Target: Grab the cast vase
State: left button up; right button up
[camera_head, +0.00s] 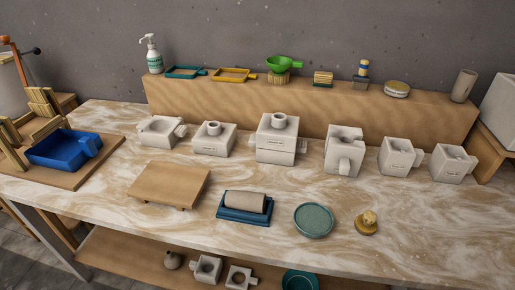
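Neither of my grippers shows in the head view. I cannot tell for sure which thing is the cast vase. A grey-brown cylinder (243,202) lies on its side on a dark blue tray (243,216) at the front middle of the table. A similar grey-brown cylinder (464,85) stands upright at the right end of the raised wooden shelf.
A low wooden board (170,184), a round green dish (313,220) and a small yellow-topped piece (367,222) stand at the front. A blue tray (64,147) is at left. The raised shelf (300,108) closes off the back. The front right tabletop (440,235) is clear.

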aim_at(249, 201)
jog(key=j+z, duration=0.25)
jog(key=z, duration=0.25)
jog(key=j+z, duration=0.25)
jog(key=z, duration=0.25)
jog(key=k+j+z, duration=0.15)
jog(key=z, duration=0.35)
